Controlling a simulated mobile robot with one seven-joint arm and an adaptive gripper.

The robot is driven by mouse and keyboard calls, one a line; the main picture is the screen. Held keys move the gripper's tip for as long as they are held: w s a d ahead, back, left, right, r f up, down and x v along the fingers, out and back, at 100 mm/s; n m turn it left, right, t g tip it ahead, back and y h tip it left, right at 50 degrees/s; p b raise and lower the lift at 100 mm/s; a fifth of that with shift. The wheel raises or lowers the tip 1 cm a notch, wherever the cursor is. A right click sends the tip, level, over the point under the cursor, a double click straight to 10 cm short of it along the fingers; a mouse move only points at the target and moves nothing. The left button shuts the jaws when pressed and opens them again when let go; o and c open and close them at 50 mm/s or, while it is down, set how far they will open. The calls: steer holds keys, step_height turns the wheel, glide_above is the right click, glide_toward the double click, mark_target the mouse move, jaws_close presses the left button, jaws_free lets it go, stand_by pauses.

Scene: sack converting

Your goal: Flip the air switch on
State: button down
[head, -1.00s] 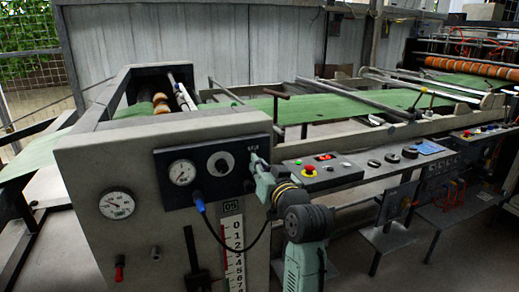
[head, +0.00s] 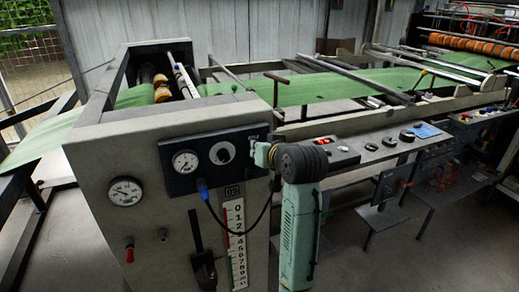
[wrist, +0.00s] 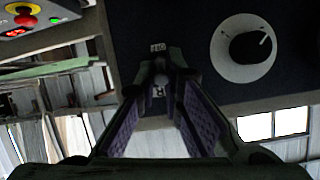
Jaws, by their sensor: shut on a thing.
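The black control panel (head: 190,180) is on the front of the pale machine cabinet. The air switch sits at the panel's right end, under a small white label (wrist: 158,47); my fingertips hide most of it. My gripper (wrist: 160,78) is at the switch, its fingertips closed together on it, with white lettering showing between the fingers. In the head view my gripper (head: 262,155) is at the panel's right edge, partly hidden by my wrist. The lever's position cannot be told.
A round dial with a black knob (wrist: 250,46) is beside my fingers. A gauge (head: 186,162) and a blue plug with a cable (head: 203,187) are farther left. A red emergency button (wrist: 25,14) is on the console nearby.

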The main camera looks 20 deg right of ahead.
steer(key=shift+a, duration=0.1)
steer(key=c, duration=1.7)
jaws_free()
steer(key=shift+a, duration=0.1)
steer(key=v, duration=1.2)
